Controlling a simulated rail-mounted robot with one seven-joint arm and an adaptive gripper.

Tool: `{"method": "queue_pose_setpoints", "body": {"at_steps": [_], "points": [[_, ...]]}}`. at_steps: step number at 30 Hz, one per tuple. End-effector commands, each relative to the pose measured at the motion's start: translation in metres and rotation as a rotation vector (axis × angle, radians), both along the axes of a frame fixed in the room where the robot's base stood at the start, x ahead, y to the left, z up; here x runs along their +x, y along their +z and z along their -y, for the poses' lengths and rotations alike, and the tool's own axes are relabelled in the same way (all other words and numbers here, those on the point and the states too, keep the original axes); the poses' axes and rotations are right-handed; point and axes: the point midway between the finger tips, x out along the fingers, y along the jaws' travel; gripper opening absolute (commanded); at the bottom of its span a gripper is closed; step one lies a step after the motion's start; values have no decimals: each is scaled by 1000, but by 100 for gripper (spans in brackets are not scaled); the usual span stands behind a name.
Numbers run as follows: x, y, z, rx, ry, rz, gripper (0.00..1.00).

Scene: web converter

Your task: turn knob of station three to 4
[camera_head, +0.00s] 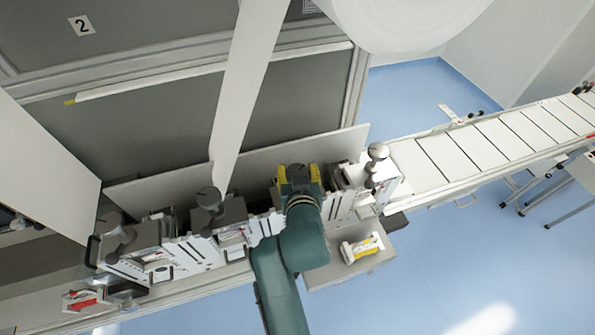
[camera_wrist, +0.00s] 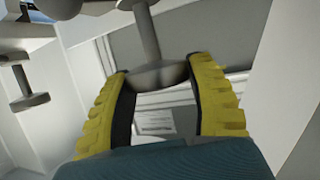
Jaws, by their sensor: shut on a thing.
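My gripper (camera_head: 298,173) is at the third knob position from the left along the row of stations. In the wrist view its yellow fingers (camera_wrist: 160,72) sit on both sides of a grey round knob (camera_wrist: 146,32) with a stem, and are shut on it. In the head view this knob is hidden by my gripper. I cannot read its dial or setting. Other grey knobs stand at the far left (camera_head: 110,223), left of my gripper (camera_head: 208,196) and to its right (camera_head: 377,151).
A white web strip (camera_head: 243,85) runs down from a large roll (camera_head: 395,18) to the station left of my gripper. A small yellow-and-white part (camera_head: 362,247) lies on a shelf at front right. A white conveyor (camera_head: 485,147) extends right.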

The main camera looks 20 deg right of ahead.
Motion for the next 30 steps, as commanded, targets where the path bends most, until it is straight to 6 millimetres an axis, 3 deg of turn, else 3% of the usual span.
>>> {"method": "queue_pose_setpoints", "body": {"at_steps": [14,15,18,19,30], "points": [[0,-2,0,2,-16,-3,21],[0,-2,0,2,-16,-3,63],[0,-2,0,2,-16,-3,82],[0,-2,0,2,-16,-3,86],[-6,2,-3,2,-16,-2,86]]}}
